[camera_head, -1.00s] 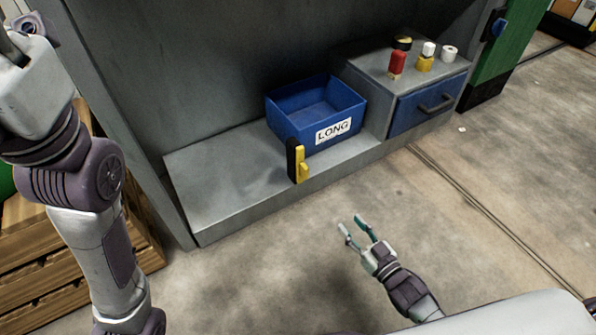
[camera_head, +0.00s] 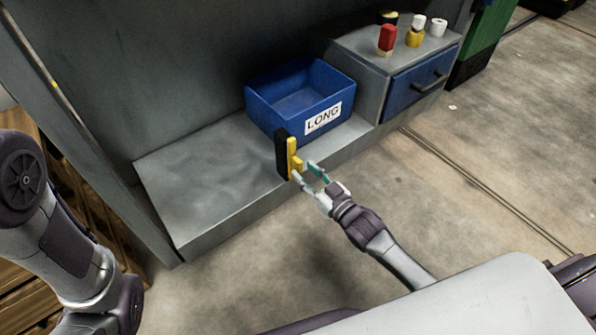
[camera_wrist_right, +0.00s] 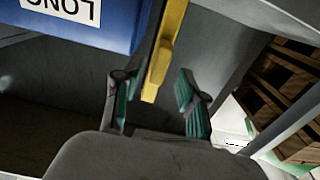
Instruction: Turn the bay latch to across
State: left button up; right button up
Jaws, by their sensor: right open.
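The bay latch (camera_head: 293,157) is a yellow handle on a black upright plate (camera_head: 281,154) at the front edge of the grey bay shelf. In the head view the handle stands upright. My right gripper (camera_head: 306,171) is open, its fingertips right at the lower part of the handle. In the right wrist view the yellow latch (camera_wrist_right: 165,50) comes down from the top, between and beyond the two green-padded fingers (camera_wrist_right: 156,100). I cannot tell whether a finger touches it. My left gripper is out of view; only part of my left arm shows at the left.
A blue bin (camera_head: 290,112) labelled LONG stands on the shelf (camera_head: 200,190) just behind the latch. A blue drawer (camera_head: 420,85) is at the right, with small red, yellow and white items on top. A wooden crate (camera_wrist_right: 285,90) shows at the right in the wrist view. The floor in front is clear.

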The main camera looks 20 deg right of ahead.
aim_at(301, 168)
jog(key=shift+b+x, duration=0.7)
jog(key=shift+x, duration=1.15)
grip_shut()
